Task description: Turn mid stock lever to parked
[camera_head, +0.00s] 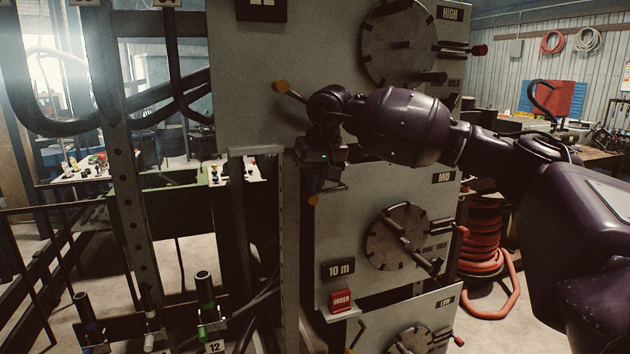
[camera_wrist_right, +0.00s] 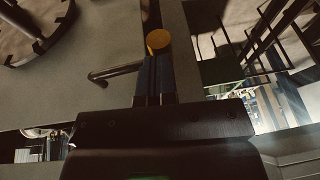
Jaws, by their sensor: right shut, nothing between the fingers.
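The MID panel (camera_head: 340,230) stands in the middle of the head view, with a round dial (camera_head: 397,236) and a red-tipped handle (camera_head: 462,232) at its right edge. An orange knob (camera_head: 313,200), seemingly the end of the mid stock lever, shows at the panel's upper left; its arm is mostly hidden. My right gripper (camera_head: 318,188) points down just above this knob, shut and empty. In the right wrist view, the fingers (camera_wrist_right: 156,68) are together and the yellow-orange knob (camera_wrist_right: 158,40) shows right at their tips. I cannot tell whether they touch. My left gripper is out of view.
The HIGH panel (camera_head: 300,50) above has its own orange-knobbed lever (camera_head: 280,87), close to my right wrist. The LOW panel (camera_head: 385,325) is below. A dark upright post (camera_head: 120,170) stands left.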

